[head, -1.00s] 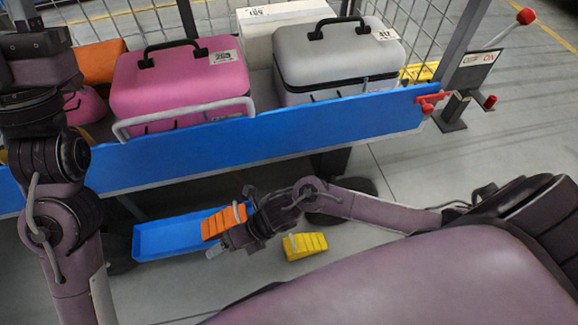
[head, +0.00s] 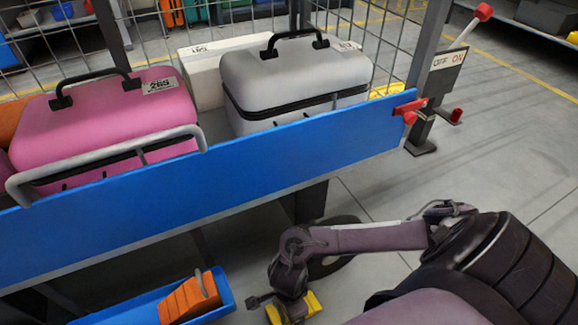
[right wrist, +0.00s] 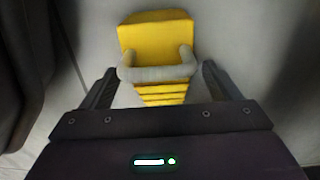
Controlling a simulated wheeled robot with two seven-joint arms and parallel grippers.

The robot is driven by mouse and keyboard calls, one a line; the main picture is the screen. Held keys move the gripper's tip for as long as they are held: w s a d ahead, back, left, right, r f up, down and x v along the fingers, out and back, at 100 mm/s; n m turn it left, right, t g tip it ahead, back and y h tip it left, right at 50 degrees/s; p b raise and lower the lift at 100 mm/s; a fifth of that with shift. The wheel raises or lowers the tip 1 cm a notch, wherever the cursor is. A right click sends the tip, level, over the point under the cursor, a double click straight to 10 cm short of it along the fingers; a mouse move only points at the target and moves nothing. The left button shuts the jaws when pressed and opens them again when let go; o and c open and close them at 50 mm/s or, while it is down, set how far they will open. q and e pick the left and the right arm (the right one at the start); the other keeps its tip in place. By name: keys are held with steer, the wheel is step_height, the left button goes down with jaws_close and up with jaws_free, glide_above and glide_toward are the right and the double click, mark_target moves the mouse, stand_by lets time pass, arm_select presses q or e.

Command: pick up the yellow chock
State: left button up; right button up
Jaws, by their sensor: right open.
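The yellow chock (head: 279,315) is on the grey floor below the conveyor, at the bottom of the head view and partly hidden by my right arm. In the right wrist view the yellow chock (right wrist: 155,40) has a ribbed face and a grey handle (right wrist: 157,73) across it. My right gripper (right wrist: 160,90) is open, with one finger on each side of the chock's handle end. In the head view my right gripper (head: 270,301) is over the chock, its fingers hard to make out. My left gripper is out of the head view.
An orange chock (head: 190,299) with a grey handle sits in a blue tray (head: 222,291) to the left. The blue conveyor side (head: 250,160) runs above, carrying a pink case (head: 105,120) and a grey case (head: 295,80). An OFF/ON lever (head: 465,30) stands at right.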

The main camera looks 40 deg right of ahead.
step_height(320, 180, down, 3)
steer(key=shift+d+b, duration=0.1)
steer(key=shift+b, duration=0.55)
steer(key=shift+c, duration=0.2)
steer(key=shift+r, duration=0.1)
steer(key=c, duration=1.4)
